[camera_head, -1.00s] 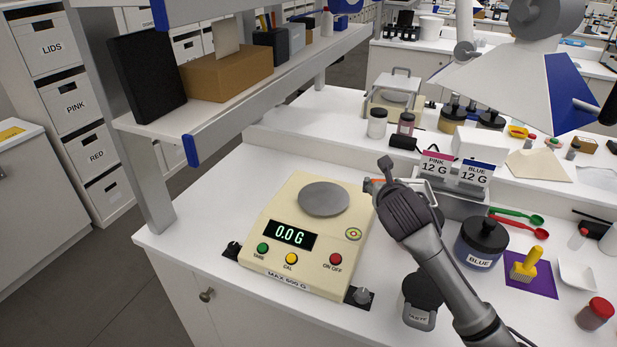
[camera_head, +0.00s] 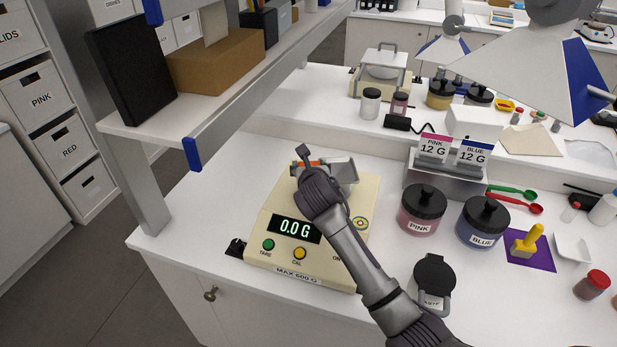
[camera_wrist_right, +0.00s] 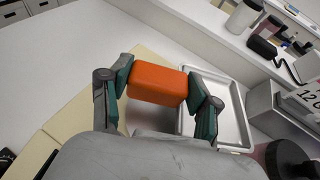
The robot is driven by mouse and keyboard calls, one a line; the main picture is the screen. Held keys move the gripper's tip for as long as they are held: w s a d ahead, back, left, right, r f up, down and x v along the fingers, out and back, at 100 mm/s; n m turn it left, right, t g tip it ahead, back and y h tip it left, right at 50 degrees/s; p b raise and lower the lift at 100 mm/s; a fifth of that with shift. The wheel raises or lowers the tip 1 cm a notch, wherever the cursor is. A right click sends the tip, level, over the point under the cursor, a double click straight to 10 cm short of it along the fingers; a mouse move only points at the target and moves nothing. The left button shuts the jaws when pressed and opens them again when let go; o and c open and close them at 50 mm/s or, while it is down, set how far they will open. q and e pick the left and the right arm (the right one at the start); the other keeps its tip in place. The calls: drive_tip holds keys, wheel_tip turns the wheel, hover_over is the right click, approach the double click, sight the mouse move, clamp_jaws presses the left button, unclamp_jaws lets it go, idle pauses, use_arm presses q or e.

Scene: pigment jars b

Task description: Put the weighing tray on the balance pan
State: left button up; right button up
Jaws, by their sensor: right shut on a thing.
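My right gripper (camera_head: 306,166) is over the back part of the cream balance (camera_head: 262,232), whose display reads 0.0 G. The gripper is shut on an orange grip block (camera_wrist_right: 158,84), held between its two green-padded fingers in the right wrist view. The shallow pale weighing tray (camera_wrist_right: 236,122) appears joined to this block and moves with it; in the head view the tray (camera_head: 343,171) shows just right of the fingers. The round balance pan is hidden behind my gripper and tray. I cannot tell whether the tray touches it. My left gripper is not in view.
A pink jar (camera_head: 422,208) and a blue jar (camera_head: 482,222) stand right of the balance, below a stand with 12 G labels (camera_head: 445,180). A shelf (camera_head: 230,95) overhangs the left side.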

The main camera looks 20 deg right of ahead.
drive_tip(key=shift+a+f, duration=0.15)
drive_tip(key=shift+f, duration=0.05)
wheel_tip(320, 180, down, 3)
drive_tip(key=shift+f+p, duration=0.15)
drive_tip(key=shift+p, duration=0.2)
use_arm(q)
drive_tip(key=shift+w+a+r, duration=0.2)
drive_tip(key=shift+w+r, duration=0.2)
use_arm(e)
drive_tip(key=shift+f, duration=0.25)
drive_tip(key=shift+f, duration=0.1)
drive_tip(key=o, duration=1.2)
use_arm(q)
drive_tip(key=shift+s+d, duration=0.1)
use_arm(e)
drive_tip(key=shift+s, duration=0.1)
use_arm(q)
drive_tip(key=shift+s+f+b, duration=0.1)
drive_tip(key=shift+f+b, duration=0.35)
use_arm(e)
drive_tip(key=v, duration=1.2)
